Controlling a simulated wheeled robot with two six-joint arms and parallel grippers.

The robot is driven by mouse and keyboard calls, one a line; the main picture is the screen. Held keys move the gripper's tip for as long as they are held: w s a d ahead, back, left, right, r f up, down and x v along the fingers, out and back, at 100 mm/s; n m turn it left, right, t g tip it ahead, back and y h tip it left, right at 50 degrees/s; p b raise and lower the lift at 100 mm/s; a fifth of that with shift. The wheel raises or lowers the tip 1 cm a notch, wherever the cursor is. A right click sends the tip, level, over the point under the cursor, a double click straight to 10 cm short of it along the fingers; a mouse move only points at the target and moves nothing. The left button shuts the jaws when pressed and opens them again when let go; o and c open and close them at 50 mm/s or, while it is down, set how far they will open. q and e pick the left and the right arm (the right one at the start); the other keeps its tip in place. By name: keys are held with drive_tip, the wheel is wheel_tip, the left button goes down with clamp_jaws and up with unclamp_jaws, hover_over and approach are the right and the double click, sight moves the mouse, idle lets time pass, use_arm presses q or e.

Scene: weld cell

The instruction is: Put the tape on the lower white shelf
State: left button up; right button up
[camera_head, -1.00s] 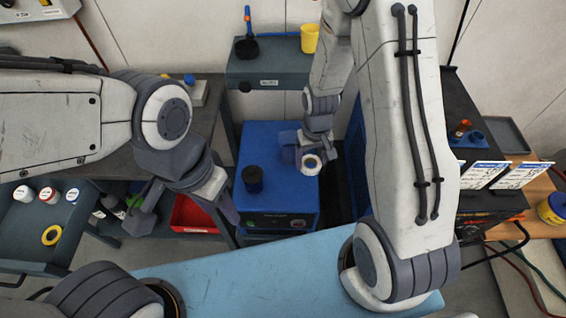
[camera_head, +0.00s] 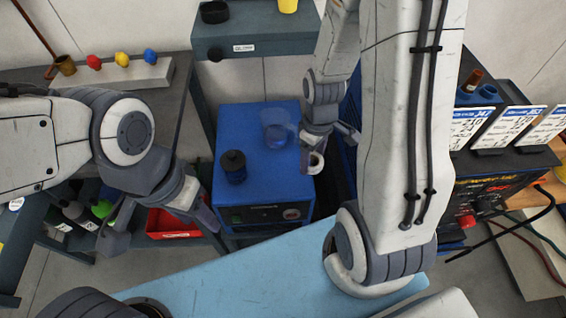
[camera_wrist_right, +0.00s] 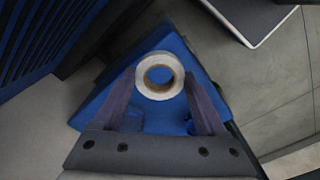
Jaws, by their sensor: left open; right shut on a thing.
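A white roll of tape (camera_wrist_right: 160,95) sits between the fingertips of my right gripper (camera_wrist_right: 160,98) in the right wrist view. In the head view the tape (camera_head: 320,164) hangs at the tip of my right gripper (camera_head: 316,152), over the right edge of a blue box. The gripper is shut on the tape. My left gripper (camera_head: 158,225) is open and empty, its fingers spread in front of a red bin at the left. I cannot make out a lower white shelf in these views.
The blue box (camera_head: 235,202) carries a black canister (camera_head: 233,166) and a clear jar (camera_head: 277,128). A grey shelf (camera_head: 290,41) hangs behind it. The red bin (camera_head: 172,222) stands left. A welding machine with cards (camera_head: 470,125) is at right. A light-blue surface (camera_head: 240,270) lies clear in front.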

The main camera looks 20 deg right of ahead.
hover_over(283, 167)
wheel_tip(283, 167, down, 6)
drive_tip(key=shift+s+d+r, duration=0.1)
drive_tip(key=shift+r, duration=0.15)
drive_tip(key=shift+f+b, duration=0.3)
drive_tip(key=shift+f, duration=1.7)
drive_tip(key=shift+f, duration=0.1)
drive_tip(key=shift+f, duration=0.15)
drive_tip(key=o, duration=1.4)
